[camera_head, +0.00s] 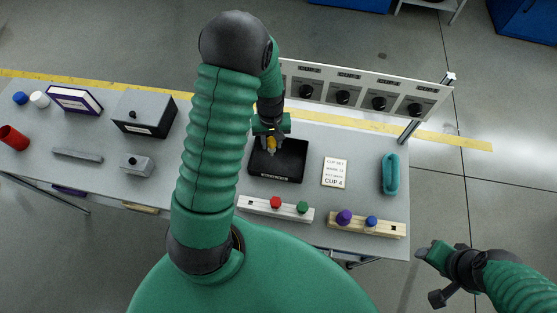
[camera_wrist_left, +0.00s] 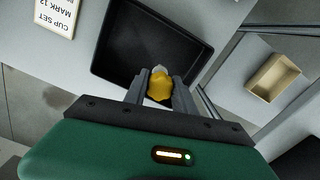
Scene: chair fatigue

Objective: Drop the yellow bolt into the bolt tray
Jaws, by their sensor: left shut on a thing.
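The yellow bolt (camera_wrist_left: 160,86) is between the fingers of my left gripper (camera_wrist_left: 161,92), which is shut on it. In the head view the yellow bolt (camera_head: 271,144) shows over the back part of the bolt tray (camera_head: 288,177), a black shallow tray on the grey table. In the wrist view the bolt tray (camera_wrist_left: 128,45) lies beyond the fingers, with the bolt over its near edge area. The tray floor that shows is empty. The bolt's height above the tray is hard to tell. My right gripper (camera_head: 438,275) is off the table at the lower right; its jaws are unclear.
A cup-set card (camera_head: 334,173) and a teal thing (camera_head: 390,174) lie right of the tray. Two peg blocks (camera_head: 275,209) (camera_head: 366,227) stand in front. A panel of dials (camera_head: 361,92) rises behind. Grey boxes (camera_head: 145,113) stand at the left.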

